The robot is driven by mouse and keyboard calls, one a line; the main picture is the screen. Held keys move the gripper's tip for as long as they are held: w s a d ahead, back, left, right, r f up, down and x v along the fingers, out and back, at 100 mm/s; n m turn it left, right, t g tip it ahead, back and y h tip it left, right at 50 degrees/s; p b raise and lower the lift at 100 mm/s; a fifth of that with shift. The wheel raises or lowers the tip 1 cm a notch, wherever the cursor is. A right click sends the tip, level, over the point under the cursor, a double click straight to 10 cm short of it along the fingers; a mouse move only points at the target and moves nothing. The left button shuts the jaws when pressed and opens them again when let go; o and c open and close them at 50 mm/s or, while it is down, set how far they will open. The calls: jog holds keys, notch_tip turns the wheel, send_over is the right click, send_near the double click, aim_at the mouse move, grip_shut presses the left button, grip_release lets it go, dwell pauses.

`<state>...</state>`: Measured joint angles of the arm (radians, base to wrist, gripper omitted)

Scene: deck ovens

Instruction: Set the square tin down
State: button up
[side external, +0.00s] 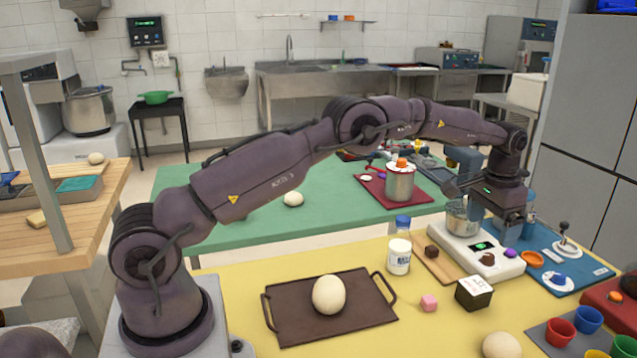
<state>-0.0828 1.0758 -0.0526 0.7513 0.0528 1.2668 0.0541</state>
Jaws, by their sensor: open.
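A small dark square tin (474,295) with a pale label on top sits upright on the yellow table (235,290), just in front of the white scale (482,255). My gripper (503,222) points down over the right part of the scale, above and slightly right of the tin and apart from it. Its jaws are open and I see nothing held in them. The fingertips are small and dark in this view.
A brown tray (350,337) with a dough ball (329,295) lies to the left. A blue mat (590,272) and coloured cups (560,332) are at the right.

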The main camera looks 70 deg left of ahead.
jog(key=s+d+r+t, duration=0.3)
jog(key=s+r, duration=1.4)
jog(key=r, duration=0.3)
jog(key=s+f+t, duration=0.1)
jog(key=s+f, duration=0.1)
jog(key=s, duration=0.8)
jog(key=s+f+t, duration=0.1)
jog(key=s, duration=1)
jog(key=shift+s+d+f, duration=0.25)
jog(key=shift+d+f, duration=0.15)
